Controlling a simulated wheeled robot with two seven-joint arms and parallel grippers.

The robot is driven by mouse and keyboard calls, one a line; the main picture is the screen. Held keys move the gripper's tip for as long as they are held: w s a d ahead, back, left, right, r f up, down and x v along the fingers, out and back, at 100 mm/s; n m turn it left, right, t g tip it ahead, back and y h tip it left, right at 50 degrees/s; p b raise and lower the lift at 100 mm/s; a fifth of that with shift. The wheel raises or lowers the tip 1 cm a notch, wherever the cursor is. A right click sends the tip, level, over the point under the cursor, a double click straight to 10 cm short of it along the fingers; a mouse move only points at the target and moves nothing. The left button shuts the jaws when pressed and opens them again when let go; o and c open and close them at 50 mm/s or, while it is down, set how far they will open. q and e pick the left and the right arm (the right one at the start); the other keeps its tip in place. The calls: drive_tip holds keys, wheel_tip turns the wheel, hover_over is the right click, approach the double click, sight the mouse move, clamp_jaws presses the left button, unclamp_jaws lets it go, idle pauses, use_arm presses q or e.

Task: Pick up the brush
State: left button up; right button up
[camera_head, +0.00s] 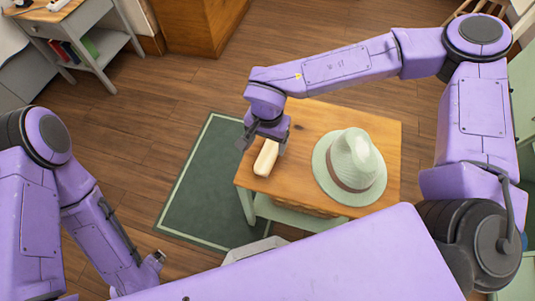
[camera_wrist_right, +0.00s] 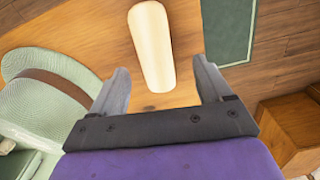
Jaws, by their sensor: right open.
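The brush (camera_head: 265,158) is a pale cream, elongated block lying near the left edge of the wooden table (camera_head: 310,120). Its bristles are not visible. In the right wrist view the brush (camera_wrist_right: 152,45) lies ahead of and partly between the open fingers. My right gripper (camera_head: 262,147) is over the brush, with a finger to either side; in the wrist view my right gripper (camera_wrist_right: 160,85) is open and empty. Contact with the brush cannot be told. My left gripper (camera_head: 158,258) is low at the left, away from the table, and its jaw state is unclear.
A pale green hat (camera_head: 352,163) with a brown band sits on the table right of the brush; it also shows in the wrist view (camera_wrist_right: 45,100). A green rug (camera_head: 195,190) lies on the floor left of the table. A shelf unit (camera_head: 85,40) stands at the back left.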

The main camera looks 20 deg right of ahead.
sight(269, 153)
drive_tip(key=f, duration=0.6)
drive_tip(key=shift+s+d+b, duration=0.2)
drive_tip(key=shift+d+b, duration=0.05)
drive_tip(key=shift+b, duration=0.1)
drive_tip(key=shift+r, duration=0.1)
drive_tip(key=c, duration=1.1)
wheel_tip(269, 153, up, 3)
drive_tip(key=shift+w+r+p, duration=0.1)
drive_tip(key=shift+r+p, duration=0.1)
drive_tip(key=shift+p, duration=0.1)
drive_tip(key=s+r+p, duration=0.9)
drive_tip(key=s+p, duration=0.5)
drive_tip(key=p, duration=0.2)
drive_tip(key=shift+d+r, duration=0.3)
drive_tip(key=shift+d, duration=0.05)
